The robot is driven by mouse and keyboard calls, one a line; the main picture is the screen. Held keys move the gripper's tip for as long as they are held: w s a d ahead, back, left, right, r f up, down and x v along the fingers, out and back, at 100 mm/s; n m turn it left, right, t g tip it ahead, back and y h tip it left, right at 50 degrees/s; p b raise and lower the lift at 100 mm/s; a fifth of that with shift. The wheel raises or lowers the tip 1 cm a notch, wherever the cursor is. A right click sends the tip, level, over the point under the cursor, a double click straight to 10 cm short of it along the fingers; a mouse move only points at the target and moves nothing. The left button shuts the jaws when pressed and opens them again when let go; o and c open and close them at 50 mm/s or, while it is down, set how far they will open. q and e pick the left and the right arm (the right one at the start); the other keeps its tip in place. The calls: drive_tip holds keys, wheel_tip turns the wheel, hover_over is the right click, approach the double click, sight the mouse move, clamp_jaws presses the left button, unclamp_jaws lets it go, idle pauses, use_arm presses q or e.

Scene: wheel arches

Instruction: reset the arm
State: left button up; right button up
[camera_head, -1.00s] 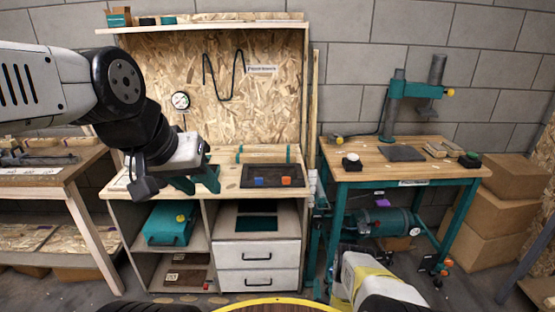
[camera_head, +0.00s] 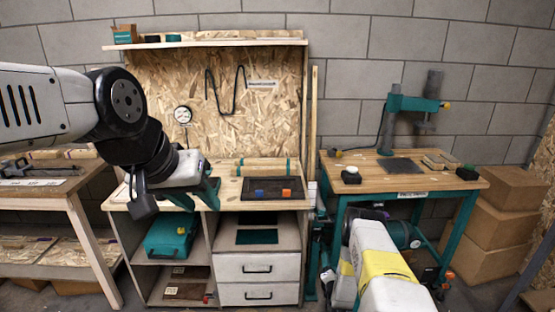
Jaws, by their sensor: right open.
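My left gripper (camera_head: 197,194) hangs in front of the left workbench. Its teal fingers stand apart, and nothing shows between them. A black box-shaped part of my wrist is beside it. My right arm reaches up from the bottom, white with yellow bands, and bends at a black joint in front of the right table. My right gripper (camera_head: 328,284) shows only in part, low beside that arm, near the gap between the benches. It is open, and its fingertips are hard to make out.
The left workbench (camera_head: 228,203) holds a dark tray (camera_head: 269,195) with a blue and an orange block. The right table (camera_head: 440,182) carries a teal press stand (camera_head: 390,125). Cardboard boxes (camera_head: 510,195) are stacked at right. A teal case (camera_head: 172,238) sits on a lower shelf.

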drive_tip(key=w+d+r+m+g, duration=0.1)
drive_tip(key=w+r+m, duration=0.1)
drive_tip(key=w+r, duration=0.3)
drive_tip(key=w+r+m, duration=0.2)
drive_tip(key=w+r, duration=0.1)
drive_tip(key=r, duration=0.5)
drive_tip(key=s+a+r+m+g+y, duration=0.15)
drive_tip(key=r+m, duration=0.25)
drive_tip(key=r, duration=1)
drive_tip(key=s+a+r+m+g, duration=0.15)
drive_tip(key=r+m, duration=0.25)
drive_tip(key=r, duration=1.1)
drive_tip(key=s+a+r+m+g+y, duration=0.1)
drive_tip(key=s+r+m+g, duration=0.15)
drive_tip(key=s+r, duration=0.55)
drive_tip(key=s+a+r+m+g, duration=0.15)
drive_tip(key=s+r+m, duration=0.3)
drive_tip(key=s, duration=0.55)
drive_tip(key=s+a+r+m, duration=0.1)
drive_tip(key=s+m, duration=0.1)
drive_tip(key=s, duration=0.9)
drive_tip(key=s+a+r+m+g, duration=0.1)
drive_tip(key=s+m, duration=0.1)
drive_tip(key=s, duration=1)
drive_tip(key=shift+s+a+r+m+g+y, duration=0.25)
drive_tip(key=shift+a+r+m+g+y, duration=0.05)
drive_tip(key=shift+a+y, duration=0.15)
